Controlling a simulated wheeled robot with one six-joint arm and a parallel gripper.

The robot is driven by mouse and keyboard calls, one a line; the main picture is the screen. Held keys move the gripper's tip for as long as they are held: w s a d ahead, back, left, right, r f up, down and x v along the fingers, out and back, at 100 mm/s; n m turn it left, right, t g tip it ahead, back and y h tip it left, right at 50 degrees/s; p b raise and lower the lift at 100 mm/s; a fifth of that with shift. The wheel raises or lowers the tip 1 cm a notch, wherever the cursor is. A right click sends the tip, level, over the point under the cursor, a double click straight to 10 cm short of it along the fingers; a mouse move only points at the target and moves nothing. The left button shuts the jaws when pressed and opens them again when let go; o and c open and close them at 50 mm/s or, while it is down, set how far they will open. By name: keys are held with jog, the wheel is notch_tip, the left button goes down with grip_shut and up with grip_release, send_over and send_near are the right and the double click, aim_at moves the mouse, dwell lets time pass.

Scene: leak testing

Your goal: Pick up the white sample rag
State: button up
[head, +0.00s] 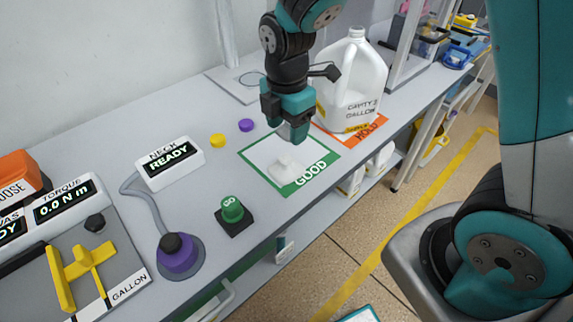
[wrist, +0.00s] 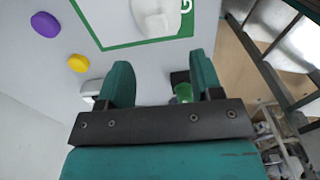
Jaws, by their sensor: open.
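The white sample rag (head: 285,168) lies crumpled on the white mat with a green border marked GOOD (head: 256,154). It also shows in the wrist view (wrist: 158,17), cut off by the top edge. My gripper (head: 294,138) is above the far part of the mat, apart from the rag. In the wrist view my gripper (wrist: 160,85) is open, with nothing between its two teal fingers.
A white gallon jug (head: 352,82) stands on the orange HOLD mat (head: 372,132) close behind my gripper. A green GO button (head: 232,209), purple knob (head: 180,256), READY display (head: 169,163) and yellow (head: 217,140) and purple (head: 246,125) discs surround the mat.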

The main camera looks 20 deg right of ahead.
aim_at(286, 158)
jog(key=f+p, duration=0.1)
jog(key=f, duration=0.9)
jog(key=shift+w+f, duration=0.2)
jog(key=c, duration=1)
